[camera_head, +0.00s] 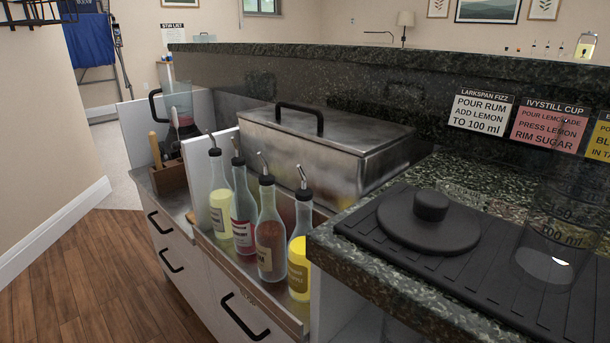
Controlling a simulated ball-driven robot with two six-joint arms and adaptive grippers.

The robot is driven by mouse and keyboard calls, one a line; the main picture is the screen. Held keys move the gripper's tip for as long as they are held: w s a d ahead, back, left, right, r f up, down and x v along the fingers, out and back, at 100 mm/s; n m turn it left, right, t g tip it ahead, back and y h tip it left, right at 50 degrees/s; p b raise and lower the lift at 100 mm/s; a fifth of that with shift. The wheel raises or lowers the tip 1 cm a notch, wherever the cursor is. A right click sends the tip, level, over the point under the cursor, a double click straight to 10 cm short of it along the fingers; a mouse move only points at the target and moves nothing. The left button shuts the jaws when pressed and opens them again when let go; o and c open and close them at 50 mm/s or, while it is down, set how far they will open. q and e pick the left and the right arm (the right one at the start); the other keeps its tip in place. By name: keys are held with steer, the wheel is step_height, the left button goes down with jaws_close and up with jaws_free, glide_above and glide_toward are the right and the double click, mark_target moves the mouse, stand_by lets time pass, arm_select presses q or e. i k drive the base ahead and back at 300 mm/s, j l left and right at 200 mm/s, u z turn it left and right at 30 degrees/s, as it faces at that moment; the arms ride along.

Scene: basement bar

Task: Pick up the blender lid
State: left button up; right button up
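The blender lid (430,226) is a round black disc with a short knob on top. It lies flat, knob up, on a black ribbed mat (478,278) on the dark granite counter at the right. A clear vessel (562,235) with volume marks stands on the same mat, right of the lid and apart from it. Neither of my grippers shows in the head view.
A clear jug with a black handle (178,108) stands farther left. A raised granite ledge (400,66) runs behind.

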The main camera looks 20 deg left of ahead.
mark_target(426, 222)
steer(key=k+j+u, duration=0.15)
steer(key=u, duration=0.3)
steer(key=k+j+u, duration=0.15)
steer(key=u, duration=0.3)
